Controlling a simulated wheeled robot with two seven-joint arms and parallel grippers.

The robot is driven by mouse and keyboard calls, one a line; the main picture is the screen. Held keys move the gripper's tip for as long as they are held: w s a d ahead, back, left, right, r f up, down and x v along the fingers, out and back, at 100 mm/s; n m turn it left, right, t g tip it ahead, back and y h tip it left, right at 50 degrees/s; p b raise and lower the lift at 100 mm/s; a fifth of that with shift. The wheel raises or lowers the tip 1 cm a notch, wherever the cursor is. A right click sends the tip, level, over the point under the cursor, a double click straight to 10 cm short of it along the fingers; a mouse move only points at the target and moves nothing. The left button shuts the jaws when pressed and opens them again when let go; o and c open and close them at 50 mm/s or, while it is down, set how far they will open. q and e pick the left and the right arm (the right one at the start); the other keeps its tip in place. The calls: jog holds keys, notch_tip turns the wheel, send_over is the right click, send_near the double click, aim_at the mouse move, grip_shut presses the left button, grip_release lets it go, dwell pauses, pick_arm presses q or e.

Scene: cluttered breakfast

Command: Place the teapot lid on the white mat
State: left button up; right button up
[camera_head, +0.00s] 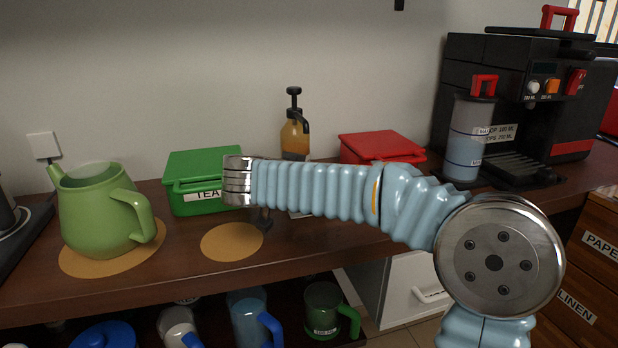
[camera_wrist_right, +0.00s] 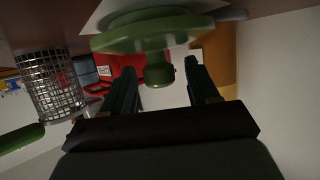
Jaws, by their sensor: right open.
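The green teapot lid (camera_wrist_right: 150,32) shows at the top of the right wrist view, its round knob (camera_wrist_right: 158,74) towards my right gripper (camera_wrist_right: 161,66). The gripper is open, its fingers on either side of the knob, with gaps visible. A pale surface beside the lid looks like the white mat (camera_wrist_right: 104,14); the lid seems to rest on it. In the head view, my right arm hides the lid and most of the mat; only a pale sliver (camera_head: 300,214) shows below the arm. The lidless green teapot (camera_head: 97,215) stands at the left. My left gripper is out of view.
A green TEA box (camera_head: 190,170), an amber pump bottle (camera_head: 294,138) and a red box (camera_head: 375,147) stand behind my arm. A round tan mat (camera_head: 232,242) lies bare in front. A coffee machine (camera_head: 560,100) stands at the right. A wire basket (camera_wrist_right: 48,85) shows in the wrist view.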

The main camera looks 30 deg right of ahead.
jog(key=shift+r, duration=0.2)
jog(key=v, duration=1.2)
